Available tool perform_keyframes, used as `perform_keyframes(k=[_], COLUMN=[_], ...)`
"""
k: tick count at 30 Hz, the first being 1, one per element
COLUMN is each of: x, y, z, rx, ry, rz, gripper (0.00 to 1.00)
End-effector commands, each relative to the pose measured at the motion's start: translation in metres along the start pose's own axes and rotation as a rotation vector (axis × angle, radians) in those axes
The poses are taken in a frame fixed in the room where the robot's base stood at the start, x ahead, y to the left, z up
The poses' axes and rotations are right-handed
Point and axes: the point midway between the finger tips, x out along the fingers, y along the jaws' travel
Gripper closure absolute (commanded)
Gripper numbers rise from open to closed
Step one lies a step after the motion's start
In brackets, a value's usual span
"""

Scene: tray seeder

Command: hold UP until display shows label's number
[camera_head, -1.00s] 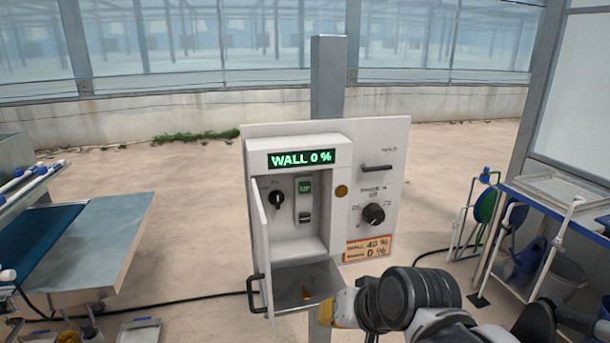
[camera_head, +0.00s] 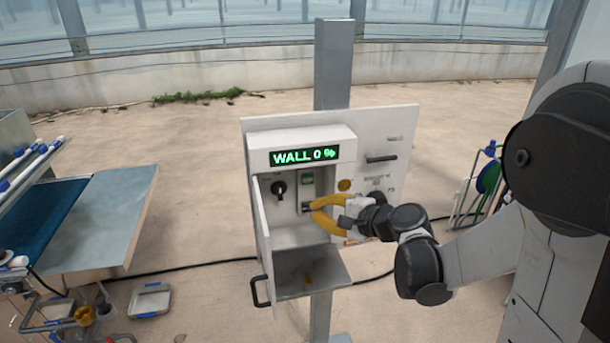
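The control box (camera_head: 300,137) is on a grey post, its door swung open at the left. Its display (camera_head: 304,154) reads "WALL 0 %" in green. Inside the recess, the green UP button (camera_head: 307,180) shows above a second, lower switch part (camera_head: 306,207). My gripper (camera_head: 313,211) reaches in from the right, its yellow fingertips beside the lower switch part, below UP. I cannot tell whether they touch it or whether the tips are fully closed. The orange label is almost wholly hidden behind my gripper and arm.
A black key-like knob (camera_head: 278,188) sits left of the switch. The panel's right side has a dark handle (camera_head: 381,158) and a dial partly covered by my arm. The open door (camera_head: 263,235) stands at the left. A metal table (camera_head: 115,220) is further left.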

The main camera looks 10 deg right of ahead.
Motion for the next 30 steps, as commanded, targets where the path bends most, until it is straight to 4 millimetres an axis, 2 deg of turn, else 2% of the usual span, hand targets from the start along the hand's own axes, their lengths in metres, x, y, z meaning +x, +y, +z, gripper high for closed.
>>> perform_keyframes(k=[11, 24, 30], x=[0.005, 0.051, 0.066], y=[-0.003, -0.027, -0.034], z=[-0.003, -0.027, -0.035], rx=[-0.002, -0.004, -0.004], ry=[0.000, 0.000, 0.000], rz=[0.002, 0.002, 0.002], gripper=[1.00, 1.00, 1.00])
